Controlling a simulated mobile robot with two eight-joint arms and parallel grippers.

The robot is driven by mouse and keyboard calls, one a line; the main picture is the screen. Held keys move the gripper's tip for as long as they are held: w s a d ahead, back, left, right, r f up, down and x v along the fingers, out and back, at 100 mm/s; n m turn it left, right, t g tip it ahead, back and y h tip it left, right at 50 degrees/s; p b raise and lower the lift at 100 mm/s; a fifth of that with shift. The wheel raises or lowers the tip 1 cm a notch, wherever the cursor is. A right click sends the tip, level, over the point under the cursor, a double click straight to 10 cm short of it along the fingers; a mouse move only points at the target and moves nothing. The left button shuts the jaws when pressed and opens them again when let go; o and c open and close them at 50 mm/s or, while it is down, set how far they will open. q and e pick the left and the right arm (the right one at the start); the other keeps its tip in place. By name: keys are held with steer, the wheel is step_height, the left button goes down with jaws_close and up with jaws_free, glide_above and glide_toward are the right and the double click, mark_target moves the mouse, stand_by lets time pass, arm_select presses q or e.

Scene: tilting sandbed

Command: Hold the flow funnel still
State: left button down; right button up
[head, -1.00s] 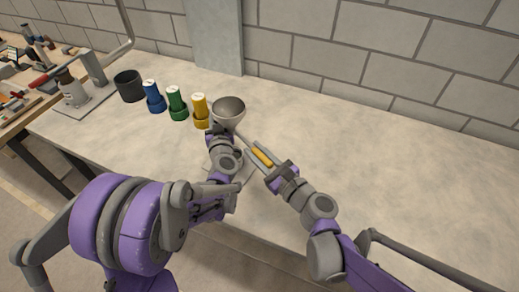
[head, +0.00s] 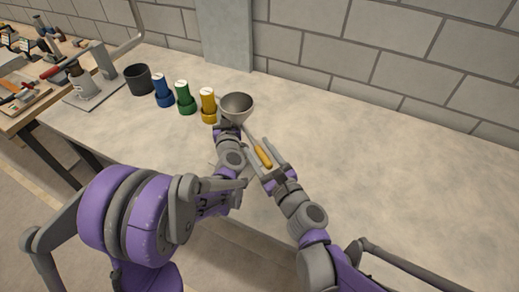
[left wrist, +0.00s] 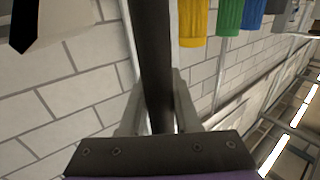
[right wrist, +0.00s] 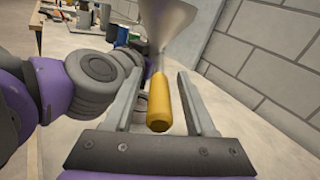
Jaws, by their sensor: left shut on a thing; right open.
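The grey metal flow funnel (head: 237,106) is held above the table, its wide mouth up. My left gripper (head: 228,127) is just below it. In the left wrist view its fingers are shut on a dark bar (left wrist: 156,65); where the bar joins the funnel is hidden. A yellow handle (head: 263,157) on a thin shaft slants down from the funnel. My right gripper (right wrist: 158,90) is open, with the yellow handle between its fingers and a gap on each side. The funnel's pale cone (right wrist: 168,18) shows above the handle in the right wrist view.
Yellow (head: 208,104), green (head: 185,98) and blue (head: 163,90) bottles stand left of the funnel, with a dark cup (head: 138,79) beyond. A tool bench (head: 28,110) is at far left. The table (head: 370,150) is clear on the right, before a block wall.

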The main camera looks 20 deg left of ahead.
steer(key=v, duration=1.2)
arm_select(q)
steer(key=c, duration=0.6)
jaws_free()
steer(key=shift+o, duration=0.2)
